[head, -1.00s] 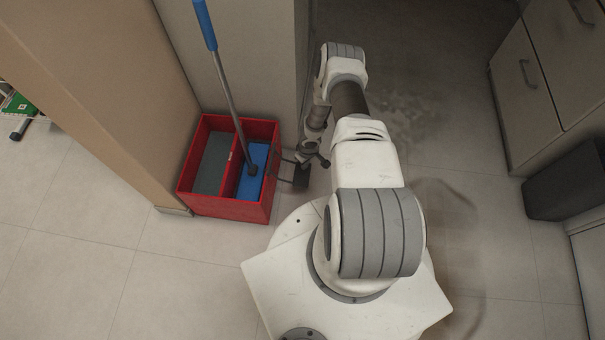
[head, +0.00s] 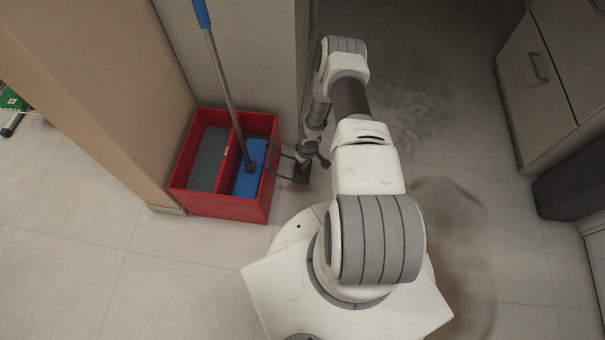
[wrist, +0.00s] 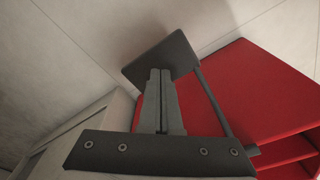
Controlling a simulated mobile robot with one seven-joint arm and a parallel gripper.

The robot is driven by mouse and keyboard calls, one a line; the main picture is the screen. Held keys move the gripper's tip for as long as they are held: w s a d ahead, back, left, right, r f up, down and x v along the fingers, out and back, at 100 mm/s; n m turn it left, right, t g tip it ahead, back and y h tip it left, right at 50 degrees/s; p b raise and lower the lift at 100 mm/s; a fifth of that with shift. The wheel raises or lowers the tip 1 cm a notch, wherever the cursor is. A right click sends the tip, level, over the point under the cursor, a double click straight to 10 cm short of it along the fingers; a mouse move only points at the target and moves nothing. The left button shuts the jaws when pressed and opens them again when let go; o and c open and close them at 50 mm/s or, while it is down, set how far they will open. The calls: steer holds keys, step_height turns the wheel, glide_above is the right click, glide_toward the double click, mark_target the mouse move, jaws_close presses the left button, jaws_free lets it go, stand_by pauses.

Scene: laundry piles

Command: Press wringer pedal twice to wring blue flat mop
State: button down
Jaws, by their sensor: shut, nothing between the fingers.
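The red two-compartment bucket (head: 214,204) stands on the floor beside the beige wall corner. The blue flat mop (head: 245,184) lies in its right compartment, with its grey handle (head: 223,78) leaning up and left. The dark wringer pedal (head: 301,174) sticks out on rods from the bucket's right side; its plate also shows in the wrist view (wrist: 160,58). My gripper (wrist: 160,73) is shut and empty, its fingertips over the pedal plate. I cannot tell whether they touch it. In the head view the fingers are too small to make out clearly.
A grey panel (head: 208,158) lies in the left compartment. The wall (head: 258,55) stands close behind the bucket. Drawers (head: 545,80) and a dark bin (head: 572,180) stand at the right. Floor is clear at the lower left.

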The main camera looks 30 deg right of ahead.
steer(key=shift+f+b, duration=0.9)
steer(key=shift+b, duration=0.1)
steer(key=shift+w, duration=0.1)
